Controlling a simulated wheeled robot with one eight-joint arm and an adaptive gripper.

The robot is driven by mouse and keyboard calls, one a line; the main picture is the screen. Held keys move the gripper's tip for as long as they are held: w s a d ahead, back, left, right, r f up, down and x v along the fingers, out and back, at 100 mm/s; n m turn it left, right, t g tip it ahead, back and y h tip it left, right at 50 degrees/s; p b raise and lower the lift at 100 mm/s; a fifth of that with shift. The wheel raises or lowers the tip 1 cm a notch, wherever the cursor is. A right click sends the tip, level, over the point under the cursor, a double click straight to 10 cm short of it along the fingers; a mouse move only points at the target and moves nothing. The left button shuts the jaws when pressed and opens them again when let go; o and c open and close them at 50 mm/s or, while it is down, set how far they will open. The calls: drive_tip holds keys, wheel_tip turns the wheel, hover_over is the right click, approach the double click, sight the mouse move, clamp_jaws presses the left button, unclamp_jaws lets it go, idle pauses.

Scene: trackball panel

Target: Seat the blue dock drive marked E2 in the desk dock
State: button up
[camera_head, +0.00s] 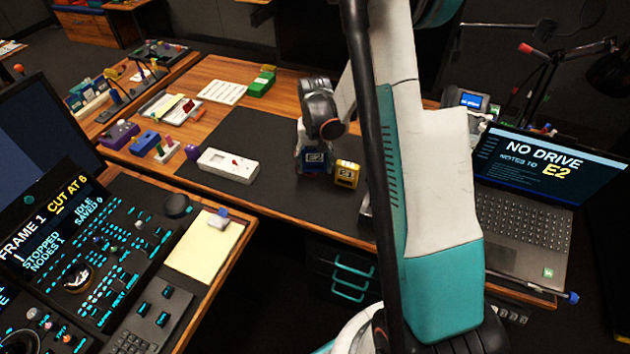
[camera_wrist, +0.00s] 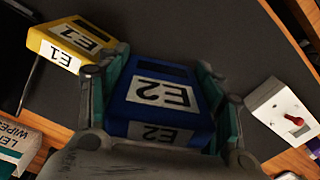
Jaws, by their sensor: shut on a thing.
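The blue drive marked E2 (camera_head: 313,159) is at the dark desk mat, upright, with its label facing the head camera. My gripper (camera_head: 315,148) comes down over it from above and is shut on its sides. In the wrist view the blue drive (camera_wrist: 165,92) sits between both fingers of my gripper (camera_wrist: 163,85), its E2 labels readable. I cannot tell whether its base touches the mat. A yellow drive marked E1 (camera_head: 347,174) stands just to its right, apart; it also shows in the wrist view (camera_wrist: 72,42). I cannot make out the dock for sure; my arm hides part of the desk.
A white box with a red lever (camera_head: 228,166) stands left of the drives. A laptop (camera_head: 530,185) at right reads "NO DRIVE" and "NOTES TO E2". A wipes pack (camera_wrist: 18,138) shows in the wrist view. The mat (camera_head: 250,130) behind the white box is clear.

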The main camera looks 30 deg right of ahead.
sight(315, 184)
wheel_tip(315, 184, down, 7)
drive_tip(key=shift+b, duration=0.95)
drive_tip(key=shift+r, duration=0.1)
drive_tip(key=o, duration=0.8)
drive_tip(key=shift+o, duration=0.2)
